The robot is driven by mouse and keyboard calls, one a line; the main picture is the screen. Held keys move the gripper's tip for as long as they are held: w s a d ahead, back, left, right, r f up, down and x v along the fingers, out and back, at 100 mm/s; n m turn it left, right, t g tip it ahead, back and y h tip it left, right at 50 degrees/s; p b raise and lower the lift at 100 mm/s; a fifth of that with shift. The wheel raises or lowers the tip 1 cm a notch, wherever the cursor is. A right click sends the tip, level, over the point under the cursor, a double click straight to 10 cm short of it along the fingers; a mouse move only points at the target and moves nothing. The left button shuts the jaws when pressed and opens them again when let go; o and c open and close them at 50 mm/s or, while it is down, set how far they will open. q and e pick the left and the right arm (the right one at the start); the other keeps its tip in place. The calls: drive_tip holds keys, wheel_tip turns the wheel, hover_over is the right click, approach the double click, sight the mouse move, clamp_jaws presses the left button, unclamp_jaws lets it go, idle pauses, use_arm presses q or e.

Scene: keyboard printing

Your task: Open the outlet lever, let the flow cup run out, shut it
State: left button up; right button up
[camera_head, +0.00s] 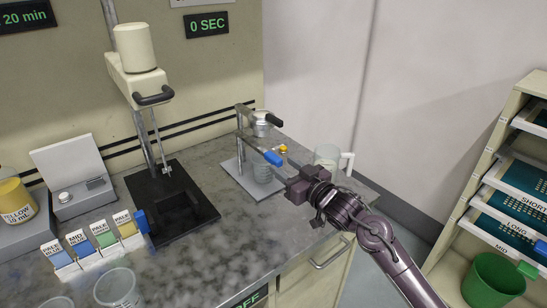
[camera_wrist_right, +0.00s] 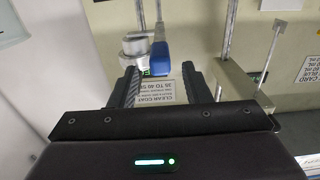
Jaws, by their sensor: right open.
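The metal flow cup (camera_head: 262,121) sits in a stand on the counter, over a clear beaker (camera_head: 262,172). The outlet lever with a blue grip (camera_head: 271,157) sticks out below the cup toward my right gripper. My right gripper (camera_head: 284,178) is open and close to the lever's blue end. In the right wrist view, the blue grip (camera_wrist_right: 160,58) lies ahead of and between the open fingers (camera_wrist_right: 163,88), seemingly not touched. The cup (camera_wrist_right: 137,43) shows behind it. I cannot tell whether liquid is in the cup. My left gripper is not in view.
A jug (camera_head: 328,157) stands right of the stand, near my right gripper. The timer display (camera_head: 207,25) reads 0 SEC. Shelves (camera_head: 510,170) stand at far right.

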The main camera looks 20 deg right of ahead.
sight(273, 155)
drive_tip(key=p+x, duration=0.1)
drive_tip(key=x, duration=0.4)
drive_tip(key=shift+w+a, duration=0.1)
drive_tip(key=shift+w, duration=0.25)
clamp_jaws()
